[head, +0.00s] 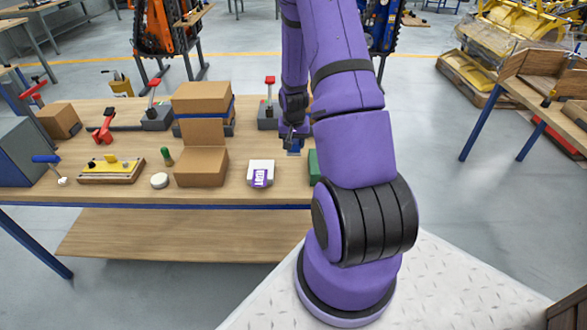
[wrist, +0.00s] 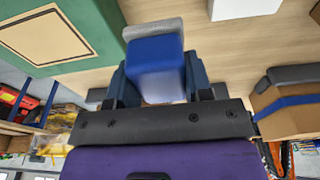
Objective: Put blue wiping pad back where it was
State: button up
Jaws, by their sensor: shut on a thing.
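The blue wiping pad (wrist: 155,58), a blue block with a grey layer along its far side, is between the two fingers of my gripper (wrist: 157,80) in the wrist view. The gripper is shut on it. In the head view my gripper (head: 293,136) is over the right part of the wooden workbench (head: 225,193), and a small blue bit of the pad (head: 293,152) shows below it. My arm hides part of the bench there. I cannot tell whether the pad touches the bench top.
A green box (head: 313,167) is just right of the gripper, partly behind my arm. A white-and-purple item (head: 260,174) lies to the left. A red-handled grey device (head: 269,108) stands behind. Bare wood shows around the white-and-purple item.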

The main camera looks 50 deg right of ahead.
aim_at(294, 169)
jog(key=shift+d+f, duration=0.1)
jog(key=shift+f, duration=4.55)
jog(key=shift+f, duration=0.1)
jog(key=o, duration=1)
